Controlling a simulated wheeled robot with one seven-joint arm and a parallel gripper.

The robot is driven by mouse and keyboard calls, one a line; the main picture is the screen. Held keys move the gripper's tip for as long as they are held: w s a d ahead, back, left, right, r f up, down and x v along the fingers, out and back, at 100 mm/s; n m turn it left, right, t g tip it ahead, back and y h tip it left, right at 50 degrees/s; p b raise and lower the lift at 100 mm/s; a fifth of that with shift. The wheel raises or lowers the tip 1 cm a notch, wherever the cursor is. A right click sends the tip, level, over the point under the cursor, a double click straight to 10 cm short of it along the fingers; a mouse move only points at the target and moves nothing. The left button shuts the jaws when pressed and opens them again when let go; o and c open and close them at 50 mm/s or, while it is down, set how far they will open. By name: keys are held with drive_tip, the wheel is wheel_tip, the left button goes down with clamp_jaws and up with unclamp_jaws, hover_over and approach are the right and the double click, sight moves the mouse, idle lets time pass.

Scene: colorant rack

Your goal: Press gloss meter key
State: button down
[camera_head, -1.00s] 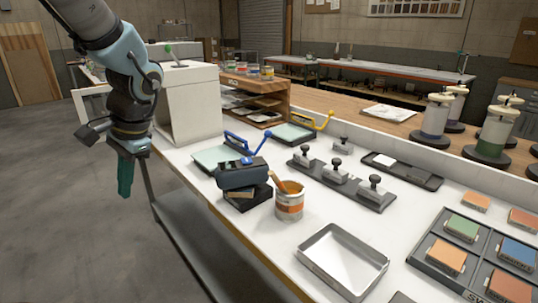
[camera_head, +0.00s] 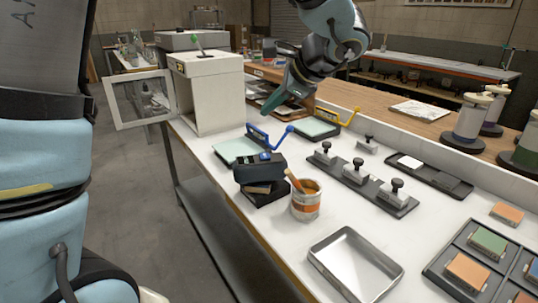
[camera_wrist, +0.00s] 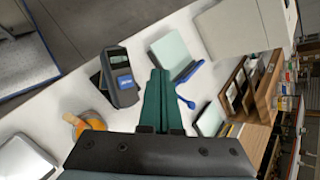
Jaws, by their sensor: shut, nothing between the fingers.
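The gloss meter (camera_head: 258,170) is a dark grey boxy device on the white table, resting on a dark block. A small blue key (camera_head: 266,156) shows on its top. In the wrist view the gloss meter (camera_wrist: 120,80) is left of my gripper, with its blue key (camera_wrist: 124,77) and a small display facing the camera. My gripper (camera_head: 268,110) has green fingers, shut and empty. It hangs above the table, beyond the meter and apart from it. In the wrist view the fingertips (camera_wrist: 160,73) point between the meter and a pale green panel.
A metal tray (camera_head: 355,265) lies in front. A white cabinet (camera_head: 212,95) stands behind left.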

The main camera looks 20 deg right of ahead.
sight(269, 157)
drive_tip(key=shift+f, duration=0.1)
wheel_tip(269, 157, down, 9)
drive_tip(key=b, duration=0.6)
drive_tip(key=shift+b, duration=0.4)
idle(1.7)
drive_tip(key=shift+f+b, duration=0.3)
drive_tip(key=shift+b, duration=0.05)
drive_tip(key=shift+f+b, duration=0.3)
drive_tip(key=shift+f, duration=0.05)
idle(0.5)
drive_tip(key=shift+r, duration=0.1)
drive_tip(key=shift+r+p, duration=0.55)
drive_tip(key=shift+r, duration=0.2)
